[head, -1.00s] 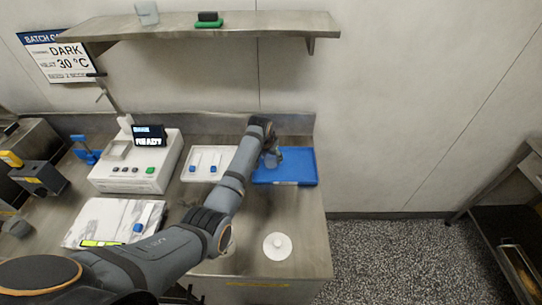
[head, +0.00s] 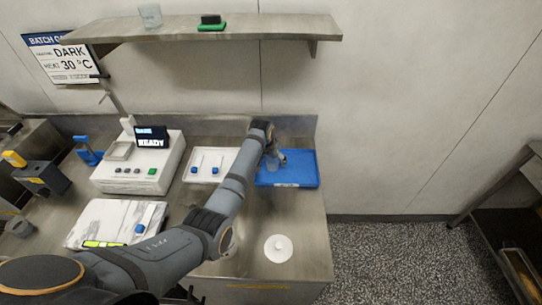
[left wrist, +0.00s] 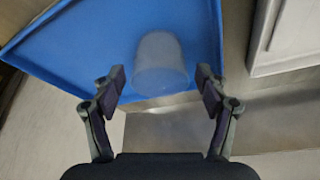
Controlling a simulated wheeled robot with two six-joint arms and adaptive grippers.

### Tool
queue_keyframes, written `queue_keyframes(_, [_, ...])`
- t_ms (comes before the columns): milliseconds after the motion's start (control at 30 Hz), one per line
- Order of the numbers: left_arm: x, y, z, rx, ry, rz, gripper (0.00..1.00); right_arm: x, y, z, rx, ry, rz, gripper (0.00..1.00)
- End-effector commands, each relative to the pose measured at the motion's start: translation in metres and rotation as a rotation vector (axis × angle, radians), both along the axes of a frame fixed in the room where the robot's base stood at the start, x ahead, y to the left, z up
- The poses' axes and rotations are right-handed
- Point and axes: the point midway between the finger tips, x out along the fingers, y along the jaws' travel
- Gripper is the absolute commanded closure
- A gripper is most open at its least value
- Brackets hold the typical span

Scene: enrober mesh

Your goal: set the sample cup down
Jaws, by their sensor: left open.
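The sample cup (left wrist: 160,62) is a pale, translucent cup on the blue tray (left wrist: 85,45), near the tray's edge. In the head view the blue tray (head: 303,172) lies at the back right of the steel bench, and the cup is mostly hidden by my gripper. My left gripper (left wrist: 160,78) is open, with one finger on each side of the cup's near end and a visible gap on both sides. In the head view my left gripper (head: 274,157) is over the left part of the blue tray. My right gripper is not in view.
A white tray (head: 226,176) with blue-ended tools lies left of the blue tray. A white machine (head: 133,177) reading READY stands further left. A white round lid-like piece (head: 278,249) lies on the front bench. A shelf (head: 240,30) hangs above.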

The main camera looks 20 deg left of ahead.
Motion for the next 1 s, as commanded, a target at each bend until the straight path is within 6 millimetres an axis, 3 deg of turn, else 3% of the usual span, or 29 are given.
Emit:
queue_keyframes(500, [-0.039,0.005,0.097,0.000,-0.002,0.000,0.26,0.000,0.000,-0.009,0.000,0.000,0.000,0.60])
queue_keyframes(700, [-0.044,0.005,0.108,0.000,0.000,0.000,0.26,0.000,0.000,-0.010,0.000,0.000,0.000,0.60])
queue_keyframes(1000, [-0.044,0.005,0.108,0.000,0.000,0.000,0.26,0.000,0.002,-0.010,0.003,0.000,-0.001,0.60])
